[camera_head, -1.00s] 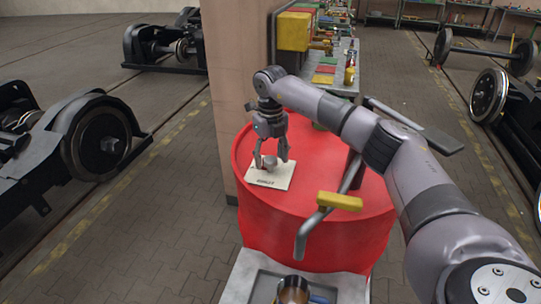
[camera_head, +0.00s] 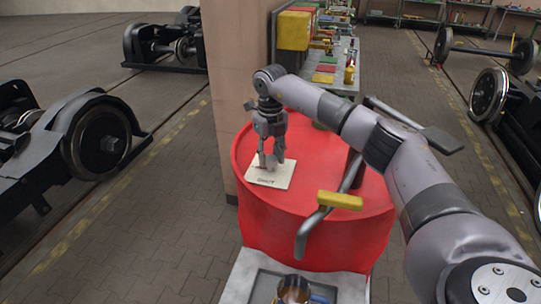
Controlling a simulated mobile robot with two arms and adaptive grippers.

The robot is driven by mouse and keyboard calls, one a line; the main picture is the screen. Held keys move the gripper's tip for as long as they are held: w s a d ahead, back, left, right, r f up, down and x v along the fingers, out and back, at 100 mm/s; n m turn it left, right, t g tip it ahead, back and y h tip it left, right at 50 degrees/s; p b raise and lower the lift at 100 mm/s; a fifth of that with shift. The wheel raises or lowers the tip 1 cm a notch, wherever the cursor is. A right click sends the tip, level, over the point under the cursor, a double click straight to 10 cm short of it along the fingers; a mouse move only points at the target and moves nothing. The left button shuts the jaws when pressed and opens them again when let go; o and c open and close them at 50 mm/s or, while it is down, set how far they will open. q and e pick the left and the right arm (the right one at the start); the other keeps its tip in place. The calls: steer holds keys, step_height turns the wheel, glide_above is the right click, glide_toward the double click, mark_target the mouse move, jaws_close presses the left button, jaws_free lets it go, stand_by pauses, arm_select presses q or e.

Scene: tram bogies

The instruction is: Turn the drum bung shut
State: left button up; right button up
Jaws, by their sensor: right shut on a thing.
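The red drum (camera_head: 310,235) stands in the middle, upright. A pale card (camera_head: 282,178) with dark lettering lies on its top at the left. My right gripper (camera_head: 271,166) points down over this card, its fingers shut on the small grey drum bung (camera_head: 270,170). The fingers hide most of the bung, so I cannot tell how far it is turned. My left gripper is not in view.
A grey lever with a yellow grip (camera_head: 340,200) rises over the drum near my right arm. A pillar (camera_head: 237,90) stands close behind at the left. A grey tray (camera_head: 240,283) holding a round metal part is in front. A cluttered bench (camera_head: 345,82) is behind.

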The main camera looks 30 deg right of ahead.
steer(key=n, duration=0.4)
steer(key=shift+b, duration=0.4)
steer(key=n, duration=0.4)
steer(key=shift+n, duration=0.4)
steer(key=n, duration=0.4)
steer(key=shift+r+n+b, duration=0.1)
steer(key=shift+n+b, duration=0.2)
steer(key=shift+b, duration=0.1)
steer(key=n, duration=0.4)
steer(key=o, duration=1.2)
